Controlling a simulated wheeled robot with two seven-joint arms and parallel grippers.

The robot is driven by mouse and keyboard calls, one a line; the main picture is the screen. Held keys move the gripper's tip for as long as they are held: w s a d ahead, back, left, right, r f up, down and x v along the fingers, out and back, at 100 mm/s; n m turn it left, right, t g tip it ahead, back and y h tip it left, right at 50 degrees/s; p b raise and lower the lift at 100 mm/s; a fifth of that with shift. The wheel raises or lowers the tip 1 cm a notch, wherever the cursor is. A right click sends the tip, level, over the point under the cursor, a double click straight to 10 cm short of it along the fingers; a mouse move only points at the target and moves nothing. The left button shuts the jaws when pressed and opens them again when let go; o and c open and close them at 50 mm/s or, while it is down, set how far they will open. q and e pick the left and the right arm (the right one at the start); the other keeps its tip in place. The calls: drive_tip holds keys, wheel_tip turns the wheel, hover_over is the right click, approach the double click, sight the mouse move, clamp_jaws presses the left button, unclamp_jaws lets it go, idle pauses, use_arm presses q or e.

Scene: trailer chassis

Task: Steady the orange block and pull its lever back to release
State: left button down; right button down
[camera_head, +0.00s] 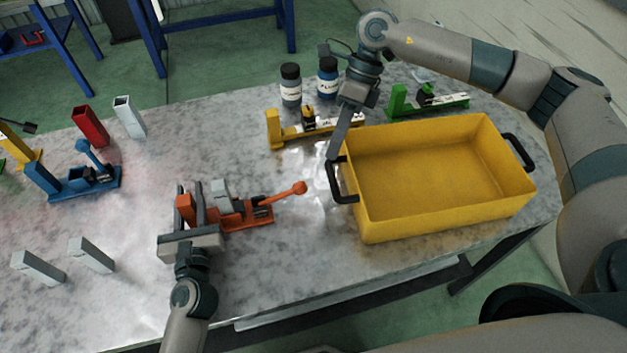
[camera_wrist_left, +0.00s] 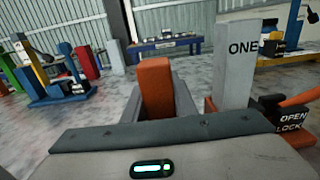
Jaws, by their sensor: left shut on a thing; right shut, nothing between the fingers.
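The orange block (camera_head: 240,217) lies on the metal table, with an upright orange post (camera_head: 186,208) at its left end and a grey piece (camera_head: 220,195) standing in it. Its orange lever (camera_head: 299,188) slants up to the right and ends in a ball. My left gripper (camera_head: 190,198) is shut on the orange post, which also shows between its fingers in the left wrist view (camera_wrist_left: 155,88). There, the grey piece reads "ONE" (camera_wrist_left: 237,65) beside an "OPEN LOCK" label. My right gripper (camera_head: 334,152) is shut and empty, pointing down beyond the lever ball, apart from it.
A yellow bin (camera_head: 440,225) with dark handles stands right of the lever, its left handle close to my right gripper. Yellow (camera_head: 290,133), green (camera_head: 440,104) and blue (camera_head: 85,185) lever blocks, two bottles and loose grey pieces stand around. The table's front middle is clear.

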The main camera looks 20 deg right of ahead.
sight(282, 195)
drive_tip(key=s+a+r+n+t+h, duration=0.1)
drive_tip(key=a+r+n+t+h, duration=0.1)
drive_tip(key=a+n+h, duration=0.1)
drive_tip(key=shift+s+a+h, duration=0.4)
drive_tip(key=shift+a+h, duration=0.4)
drive_tip(key=shift+a, duration=0.5)
drive_tip(key=shift+s+f, duration=0.15)
drive_tip(key=shift+f, duration=1.5)
drive_tip(key=shift+s+f, duration=0.2)
drive_tip(key=shift+f, duration=1.45)
drive_tip(key=shift+s+f, duration=0.15)
drive_tip(key=shift+f, duration=1.5)
drive_tip(key=shift+a+r, duration=0.1)
drive_tip(key=shift+a+r, duration=0.1)
drive_tip(key=shift+r, duration=0.15)
